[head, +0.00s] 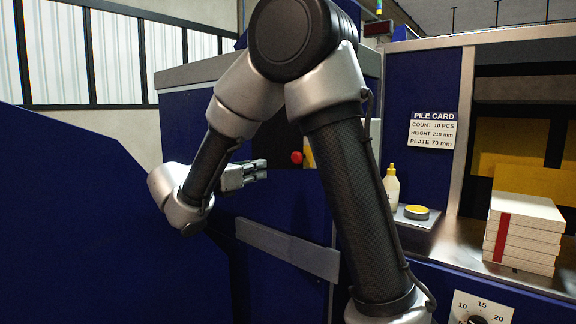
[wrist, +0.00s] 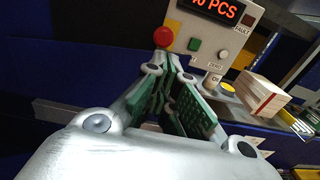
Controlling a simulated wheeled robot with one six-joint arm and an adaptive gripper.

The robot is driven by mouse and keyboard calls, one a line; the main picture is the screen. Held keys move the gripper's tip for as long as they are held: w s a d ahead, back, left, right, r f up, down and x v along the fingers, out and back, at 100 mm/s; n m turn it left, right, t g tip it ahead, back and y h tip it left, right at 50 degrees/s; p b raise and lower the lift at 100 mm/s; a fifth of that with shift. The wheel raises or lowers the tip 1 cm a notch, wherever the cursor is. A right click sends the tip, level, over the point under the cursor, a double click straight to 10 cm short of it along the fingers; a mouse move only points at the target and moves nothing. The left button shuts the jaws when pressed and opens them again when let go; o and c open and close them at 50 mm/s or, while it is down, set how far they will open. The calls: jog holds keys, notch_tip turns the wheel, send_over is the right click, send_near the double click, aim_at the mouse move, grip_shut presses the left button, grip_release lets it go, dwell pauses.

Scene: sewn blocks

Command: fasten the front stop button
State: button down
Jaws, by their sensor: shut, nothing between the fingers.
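The red stop button (head: 297,157) shows in the head view on the dark front of the blue machine, left of my arm link. In the wrist view the round red stop button (wrist: 163,38) stands at the left edge of a beige control panel (wrist: 222,22), just beyond the fingertips. My gripper (head: 262,170) is shut and empty, left of the button and slightly lower, with a small gap in the head view. In the wrist view my gripper (wrist: 170,68) has its green-padded fingers converging at the tips. The button's mounting is too small to make out.
The panel has a red display, a green button (wrist: 194,44) and a ZERO button. To the right are a glue bottle (head: 391,187), a yellow-topped round pad (head: 416,212) and a pile of white blocks (head: 523,230). A grey rail (head: 287,249) runs below my gripper.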

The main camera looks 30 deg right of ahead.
aim_at(294, 162)
jog(key=x, duration=1.2)
jog(key=shift+d, duration=0.15)
jog(key=shift+x, duration=1)
jog(key=shift+r, duration=0.1)
jog(key=shift+a, duration=0.3)
jog(key=v, duration=1.4)
